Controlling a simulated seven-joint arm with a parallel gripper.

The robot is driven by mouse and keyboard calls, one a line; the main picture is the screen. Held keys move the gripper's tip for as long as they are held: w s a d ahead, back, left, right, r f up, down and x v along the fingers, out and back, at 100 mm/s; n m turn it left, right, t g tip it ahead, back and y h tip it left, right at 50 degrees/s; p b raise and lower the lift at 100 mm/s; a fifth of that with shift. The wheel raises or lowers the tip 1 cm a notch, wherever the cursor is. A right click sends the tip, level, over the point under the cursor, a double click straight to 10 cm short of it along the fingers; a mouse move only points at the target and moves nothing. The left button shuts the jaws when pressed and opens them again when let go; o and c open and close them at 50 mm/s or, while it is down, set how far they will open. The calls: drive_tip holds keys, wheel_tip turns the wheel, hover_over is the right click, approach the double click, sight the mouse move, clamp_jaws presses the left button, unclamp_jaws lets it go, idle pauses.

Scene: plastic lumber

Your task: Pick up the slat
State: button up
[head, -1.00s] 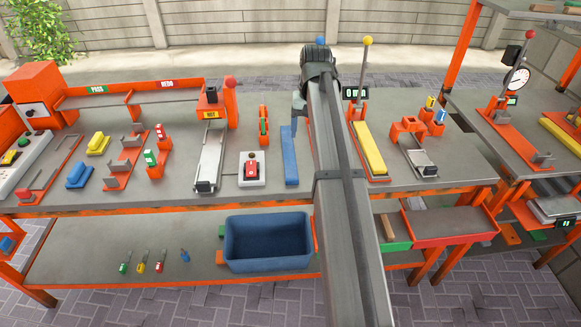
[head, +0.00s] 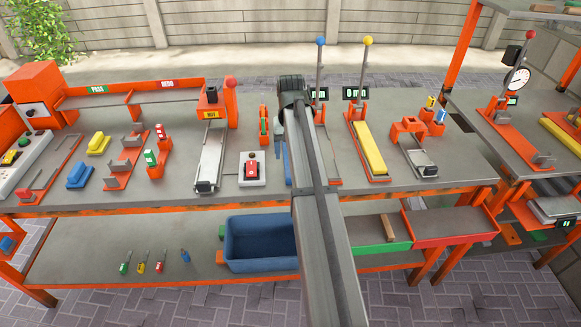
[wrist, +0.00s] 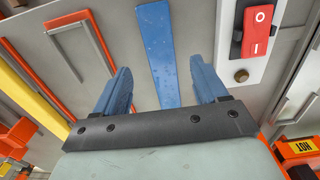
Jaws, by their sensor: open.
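A blue slat (wrist: 155,30) lies flat on the grey bench and runs lengthwise between the two fingers in the wrist view. In the head view only a sliver of the blue slat (head: 287,167) shows beside my arm; the rest is hidden. My gripper (wrist: 160,66) is open and empty, with one blue finger to each side of the slat. It is above the slat; the remaining height is hard to judge. In the head view my gripper (head: 281,140) is mostly hidden by my arm. A yellow slat (head: 370,148) lies in an orange fixture to the right.
A red switch on a pale base (head: 252,169) stands close left of the blue slat. A metal channel fixture (head: 209,160) is farther left. An empty orange fixture with a blue-knobbed lever (head: 320,42) is close right. A blue bin (head: 260,245) sits on the lower shelf.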

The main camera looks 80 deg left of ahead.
drive_tip(key=shift+a+f, duration=0.2)
drive_tip(key=shift+f, duration=1.15)
drive_tip(key=shift+a+f, duration=0.15)
drive_tip(key=shift+f, duration=1.15)
drive_tip(key=shift+c, duration=0.4)
drive_tip(key=c, duration=1.2)
